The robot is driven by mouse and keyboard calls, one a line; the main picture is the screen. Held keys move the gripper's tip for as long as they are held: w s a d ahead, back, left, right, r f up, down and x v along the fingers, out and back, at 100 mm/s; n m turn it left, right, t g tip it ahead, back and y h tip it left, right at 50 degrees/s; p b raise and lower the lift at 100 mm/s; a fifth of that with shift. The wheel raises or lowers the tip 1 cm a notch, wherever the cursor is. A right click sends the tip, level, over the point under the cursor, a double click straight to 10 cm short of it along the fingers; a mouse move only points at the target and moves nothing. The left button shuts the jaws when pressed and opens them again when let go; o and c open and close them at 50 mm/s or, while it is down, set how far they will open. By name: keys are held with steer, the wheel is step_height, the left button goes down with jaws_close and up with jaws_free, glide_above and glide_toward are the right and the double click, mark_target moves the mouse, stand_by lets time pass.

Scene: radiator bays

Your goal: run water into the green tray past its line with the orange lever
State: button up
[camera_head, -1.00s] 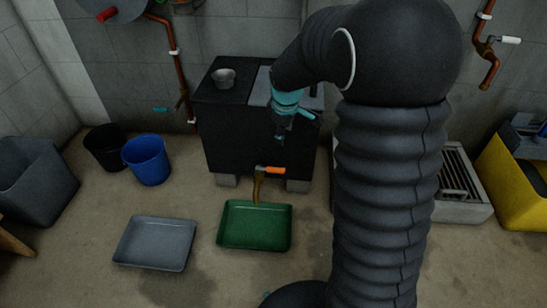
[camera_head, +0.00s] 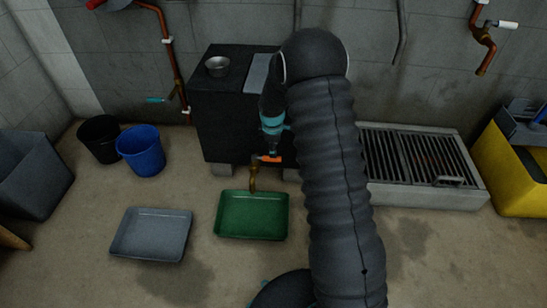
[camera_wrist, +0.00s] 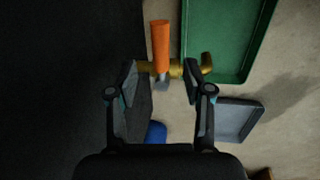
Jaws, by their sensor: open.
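The orange lever (camera_head: 272,158) sits on a brass tap (camera_head: 253,176) low on the front of the black tank. The green tray (camera_head: 252,216) lies on the floor under the spout; I see no water or line in it. In the wrist view the orange lever (camera_wrist: 160,46) reaches in between the fingers, and the green tray (camera_wrist: 228,40) is at upper right. My gripper (camera_wrist: 160,80) is open, one finger each side of the lever's base and the brass tap. In the head view my gripper (camera_head: 272,147) is just above the lever, partly hidden by my arm.
A black tank (camera_head: 225,105) with a metal cup (camera_head: 217,66) on top stands behind the tap. A grey tray (camera_head: 152,235) lies left of the green one. Blue (camera_head: 142,150) and black (camera_head: 99,138) buckets stand left. A floor grate (camera_head: 415,160) is right.

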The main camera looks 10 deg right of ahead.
mark_target(268, 158)
steer(key=f, duration=0.2)
steer(key=w+f, duration=0.1)
steer(key=f, duration=0.4)
steer(key=shift+w+d, duration=0.15)
steer(key=shift+d, duration=0.1)
steer(key=shift+r, duration=0.1)
jaws_close()
